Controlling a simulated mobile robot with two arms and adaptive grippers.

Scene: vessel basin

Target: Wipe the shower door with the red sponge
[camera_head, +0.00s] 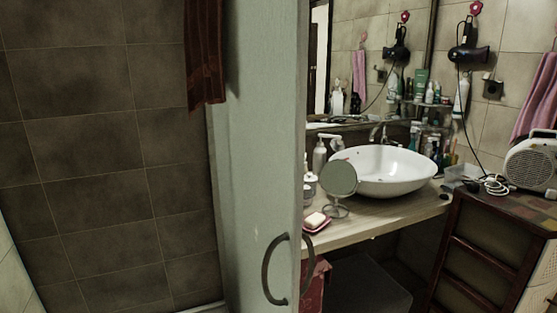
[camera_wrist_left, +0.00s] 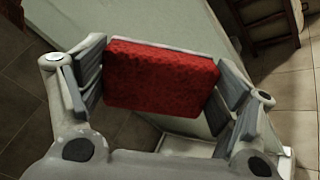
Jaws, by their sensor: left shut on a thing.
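The red sponge (camera_wrist_left: 160,78) is in the left wrist view, held between the two finger pads of my left gripper (camera_wrist_left: 165,85). My left gripper is shut on it at its two short sides. The shower door (camera_head: 262,150) stands as a tall pale grey-green panel in the middle of the head view, with a dark curved handle (camera_head: 274,270) low on it. A pale panel (camera_wrist_left: 150,22) lies beyond the sponge in the left wrist view; I cannot tell whether the sponge touches it. Neither gripper shows in the head view.
A dark red towel (camera_head: 206,50) hangs at the door's top left. Right of the door, a wooden counter (camera_head: 375,228) carries a white basin (camera_head: 382,171), a round mirror (camera_head: 339,178) and a soap dish (camera_head: 317,225). A dark wooden cabinet (camera_head: 485,250) stands at the right.

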